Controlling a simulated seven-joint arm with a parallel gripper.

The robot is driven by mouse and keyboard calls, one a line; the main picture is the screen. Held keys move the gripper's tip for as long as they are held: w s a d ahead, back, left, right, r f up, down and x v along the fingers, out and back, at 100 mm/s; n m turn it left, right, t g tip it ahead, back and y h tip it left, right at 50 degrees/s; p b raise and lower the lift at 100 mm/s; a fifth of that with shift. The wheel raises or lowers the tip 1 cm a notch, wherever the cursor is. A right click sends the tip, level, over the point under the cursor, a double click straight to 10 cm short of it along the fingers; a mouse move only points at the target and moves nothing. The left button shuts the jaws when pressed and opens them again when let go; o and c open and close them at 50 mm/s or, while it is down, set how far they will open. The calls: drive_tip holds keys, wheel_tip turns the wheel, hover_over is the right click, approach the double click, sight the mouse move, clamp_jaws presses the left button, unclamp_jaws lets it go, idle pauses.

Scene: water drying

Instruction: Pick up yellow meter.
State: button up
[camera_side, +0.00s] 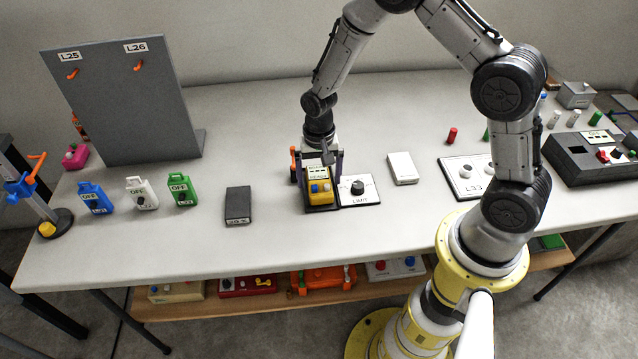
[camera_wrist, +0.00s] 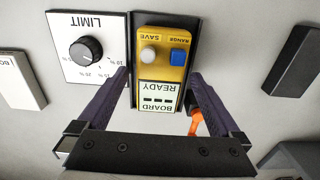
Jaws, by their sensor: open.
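The yellow meter (camera_side: 320,190) stands near the middle of the table in a dark holder (camera_side: 307,204). In the wrist view the yellow meter (camera_wrist: 162,62) shows a white button, a blue button and a label reading "BOARD READY". My gripper (camera_wrist: 163,80) is open, with one dark finger on each side of the meter's lower part. In the side view my gripper (camera_side: 319,165) is right above and around the meter's back end. I cannot tell whether the fingers touch it.
A white LIMIT panel with a black knob (camera_side: 359,189) sits right beside the holder. An orange handle (camera_wrist: 195,122) is close to one finger. A dark box (camera_side: 238,205) lies to the left, and a white box (camera_side: 402,168) to the right. The table's front is clear.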

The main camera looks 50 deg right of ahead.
drive_tip(key=shift+c, duration=0.2)
drive_tip(key=shift+r, duration=0.1)
clamp_jaws()
